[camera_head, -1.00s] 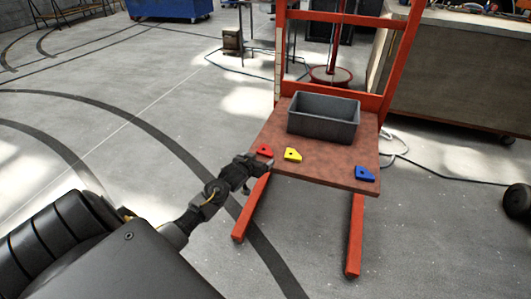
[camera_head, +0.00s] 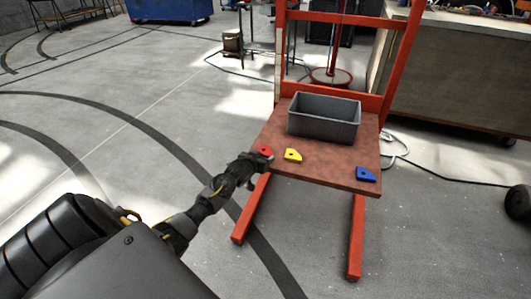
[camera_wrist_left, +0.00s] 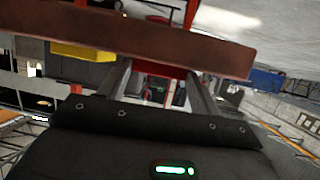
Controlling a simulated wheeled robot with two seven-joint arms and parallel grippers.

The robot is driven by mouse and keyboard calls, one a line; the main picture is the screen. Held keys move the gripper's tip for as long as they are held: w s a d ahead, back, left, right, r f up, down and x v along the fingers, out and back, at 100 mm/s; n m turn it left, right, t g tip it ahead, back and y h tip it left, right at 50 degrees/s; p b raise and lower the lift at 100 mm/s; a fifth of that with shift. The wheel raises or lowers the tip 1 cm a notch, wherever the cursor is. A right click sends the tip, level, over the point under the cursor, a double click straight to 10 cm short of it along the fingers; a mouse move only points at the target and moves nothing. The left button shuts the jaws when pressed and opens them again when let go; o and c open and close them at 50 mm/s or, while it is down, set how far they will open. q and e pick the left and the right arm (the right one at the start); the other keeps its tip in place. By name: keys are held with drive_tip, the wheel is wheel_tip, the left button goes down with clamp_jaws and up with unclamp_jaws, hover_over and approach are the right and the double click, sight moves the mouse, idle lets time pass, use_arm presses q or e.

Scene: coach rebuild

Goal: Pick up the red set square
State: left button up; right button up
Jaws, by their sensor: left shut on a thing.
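The red set square (camera_head: 265,150) lies at the front left corner of the brown board of the orange-red stand. My left gripper (camera_head: 266,159) reaches it from the left at the board's edge and is shut on it. In the left wrist view a red part of the set square (camera_wrist_left: 160,69) shows between the two fingers, close to the board's edge. The gripper hides part of it. I cannot tell whether it is clear of the board. My right gripper is not in view.
A yellow set square (camera_head: 293,155) lies just right of the red one, and a blue one (camera_head: 366,174) at the front right corner. A grey bin (camera_head: 323,117) stands behind them on the brown board (camera_head: 322,167). The stand's orange-red legs (camera_head: 355,237) reach forward along the floor.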

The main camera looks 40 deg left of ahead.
sight(261, 149)
use_arm(q)
drive_tip(key=shift+r, duration=0.1)
